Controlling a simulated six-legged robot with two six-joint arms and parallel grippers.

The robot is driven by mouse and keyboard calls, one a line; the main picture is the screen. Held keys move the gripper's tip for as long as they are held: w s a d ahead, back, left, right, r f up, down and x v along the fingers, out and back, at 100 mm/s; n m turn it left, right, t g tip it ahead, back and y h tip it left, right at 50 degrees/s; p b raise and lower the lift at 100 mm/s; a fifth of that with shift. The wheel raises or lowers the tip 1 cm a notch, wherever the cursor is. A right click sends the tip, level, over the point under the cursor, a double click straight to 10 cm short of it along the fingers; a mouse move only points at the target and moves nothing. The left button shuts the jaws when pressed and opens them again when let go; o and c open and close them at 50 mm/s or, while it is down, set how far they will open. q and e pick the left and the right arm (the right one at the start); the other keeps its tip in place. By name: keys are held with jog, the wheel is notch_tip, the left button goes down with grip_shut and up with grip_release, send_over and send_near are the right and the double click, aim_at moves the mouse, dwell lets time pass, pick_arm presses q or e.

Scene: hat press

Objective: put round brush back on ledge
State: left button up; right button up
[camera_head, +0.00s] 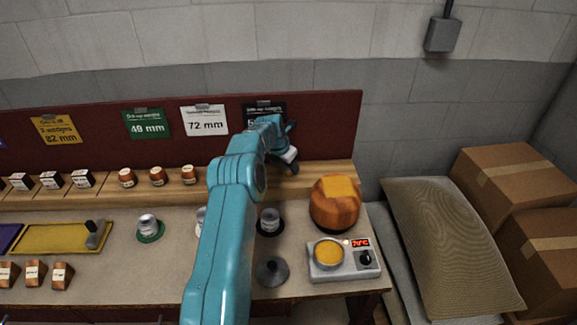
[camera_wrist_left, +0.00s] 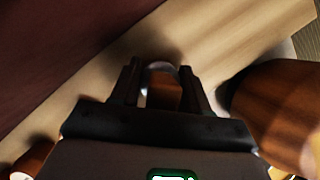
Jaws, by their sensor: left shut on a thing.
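My left gripper (camera_head: 289,164) is at the back of the bench, over the right part of the wooden ledge (camera_head: 325,175), in front of the dark red back panel. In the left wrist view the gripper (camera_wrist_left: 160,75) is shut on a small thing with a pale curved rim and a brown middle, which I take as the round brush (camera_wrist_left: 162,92). The fingers hide most of it. The pale ledge (camera_wrist_left: 215,45) shows just beyond the fingers; I cannot tell if the brush touches it. My right gripper is out of view.
A wooden hat block (camera_head: 335,205) stands close to the right, also large in the left wrist view (camera_wrist_left: 280,112). In front of it is a heater (camera_head: 345,262) with a display. Small wooden pots (camera_head: 157,176) stand on the ledge to the left.

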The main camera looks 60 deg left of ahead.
pick_arm(q)
jog(key=shift+f, duration=0.35)
jog(key=shift+f, duration=0.15)
jog(key=o, duration=1.2)
